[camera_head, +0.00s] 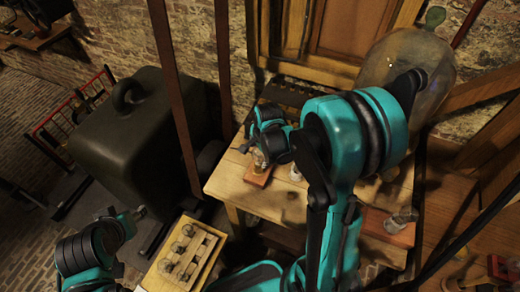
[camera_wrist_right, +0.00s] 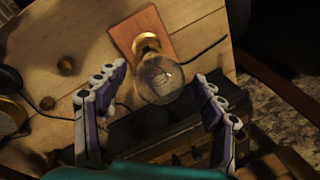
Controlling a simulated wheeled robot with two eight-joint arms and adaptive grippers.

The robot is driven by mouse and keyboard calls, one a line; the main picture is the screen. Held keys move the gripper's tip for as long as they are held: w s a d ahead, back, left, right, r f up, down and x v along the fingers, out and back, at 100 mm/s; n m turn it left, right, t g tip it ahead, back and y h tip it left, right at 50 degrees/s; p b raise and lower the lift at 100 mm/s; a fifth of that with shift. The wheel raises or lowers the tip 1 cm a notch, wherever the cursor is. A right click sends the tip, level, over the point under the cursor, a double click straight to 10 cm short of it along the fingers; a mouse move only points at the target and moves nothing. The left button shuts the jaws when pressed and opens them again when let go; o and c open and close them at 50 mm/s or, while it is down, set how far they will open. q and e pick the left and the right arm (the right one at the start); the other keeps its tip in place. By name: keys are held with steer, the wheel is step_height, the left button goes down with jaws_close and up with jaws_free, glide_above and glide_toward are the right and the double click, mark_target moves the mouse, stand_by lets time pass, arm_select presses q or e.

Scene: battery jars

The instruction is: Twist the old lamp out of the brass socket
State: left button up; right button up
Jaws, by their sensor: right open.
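The old lamp (camera_wrist_right: 160,82) is a clear, round glass bulb seated in the brass socket (camera_wrist_right: 146,43) on a reddish wooden base (camera_wrist_right: 170,33). In the head view the lamp (camera_head: 260,158) and its base (camera_head: 257,177) are at the table's left part, partly hidden by my right gripper (camera_head: 264,146). In the right wrist view my right gripper (camera_wrist_right: 161,75) is open, one finger on each side of the glass, with gaps visible. My left gripper (camera_head: 136,214) is low at the left, away from the table; its jaws are too small to read.
A wooden crate (camera_head: 208,262) with several bulbs stands in front of the table (camera_head: 230,193). A large glass vessel (camera_head: 435,75) stands at the back right. A red block (camera_head: 378,228) with a glass piece is at the table's right. A dark case (camera_head: 140,135) stands left.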

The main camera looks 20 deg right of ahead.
steer(key=shift+f, duration=0.55)
steer(key=c, duration=1.4)
steer(key=n+b, duration=0.1)
steer(key=n, duration=0.2)
steer(key=shift+y, duration=0.3)
steer(key=n, duration=0.3)
steer(key=shift+w+y, duration=0.1)
steer(key=shift+y, duration=0.2)
steer(key=shift+n, duration=0.4)
steer(key=n+b, duration=0.1)
steer(key=n, duration=0.1)
steer(key=shift+n+g, duration=0.3)
steer(key=n, duration=0.3)
steer(key=shift+a+g+y, duration=0.1)
steer(key=shift+g+y, duration=0.2)
steer(key=shift+y, duration=0.1)
steer(key=shift+n+b, duration=0.3)
steer(key=shift+n, duration=0.1)
